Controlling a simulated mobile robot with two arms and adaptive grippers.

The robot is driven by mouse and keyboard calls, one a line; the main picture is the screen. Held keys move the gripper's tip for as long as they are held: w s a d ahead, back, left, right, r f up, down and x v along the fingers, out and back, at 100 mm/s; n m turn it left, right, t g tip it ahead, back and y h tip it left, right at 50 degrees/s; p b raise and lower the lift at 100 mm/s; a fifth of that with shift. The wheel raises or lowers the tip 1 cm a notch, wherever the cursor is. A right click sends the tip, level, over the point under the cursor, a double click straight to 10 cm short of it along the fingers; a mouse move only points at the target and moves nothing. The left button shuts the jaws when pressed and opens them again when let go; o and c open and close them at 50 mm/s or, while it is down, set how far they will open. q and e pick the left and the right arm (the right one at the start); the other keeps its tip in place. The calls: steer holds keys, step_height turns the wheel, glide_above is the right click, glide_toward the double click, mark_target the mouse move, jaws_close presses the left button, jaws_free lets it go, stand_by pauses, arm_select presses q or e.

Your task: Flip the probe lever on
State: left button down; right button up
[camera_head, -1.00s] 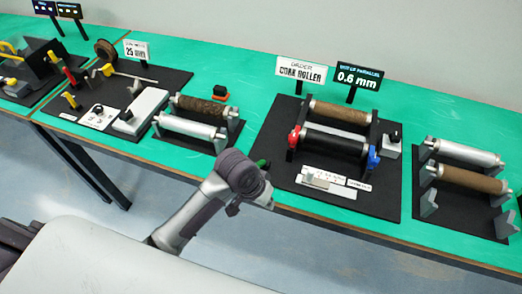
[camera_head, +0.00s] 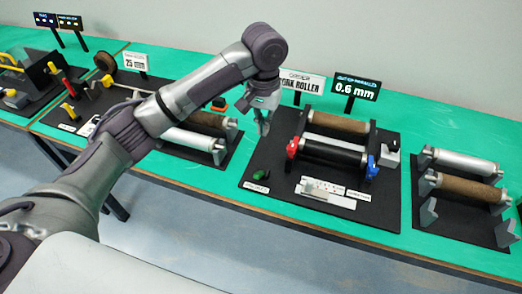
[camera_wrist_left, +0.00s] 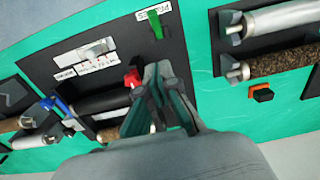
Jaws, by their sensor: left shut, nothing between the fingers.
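In the left wrist view the green lever (camera_wrist_left: 155,24) stands beside a white label that looks like "PROBE". My left gripper (camera_head: 263,126) hangs shut and empty near the left edge of that board, behind the lever and apart from it. In the left wrist view its fingers (camera_wrist_left: 160,75) point toward the board, between the red lever (camera_wrist_left: 132,78) and the roller board at the right. My right gripper is not in view.
The red lever (camera_head: 292,147) and blue lever (camera_head: 372,167) flank a black roller (camera_head: 335,154). A white scale plate (camera_head: 325,193) lies in front. Roller boards stand left and right. The "0.6 mm" sign (camera_head: 355,89) stands behind.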

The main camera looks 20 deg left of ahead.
arm_select(q)
steer(key=p, duration=0.2)
glide_above(260, 173)
steer(key=w, duration=0.3)
step_height(260, 173, down, 10)
steer(key=shift+a+r, duration=0.1)
steer(key=shift+s+f+p, duration=0.3)
steer(key=shift+s+f, duration=0.75)
steer(key=shift+s, duration=0.05)
steer(key=shift+s+f, duration=0.2)
steer(key=shift+f, duration=0.1)
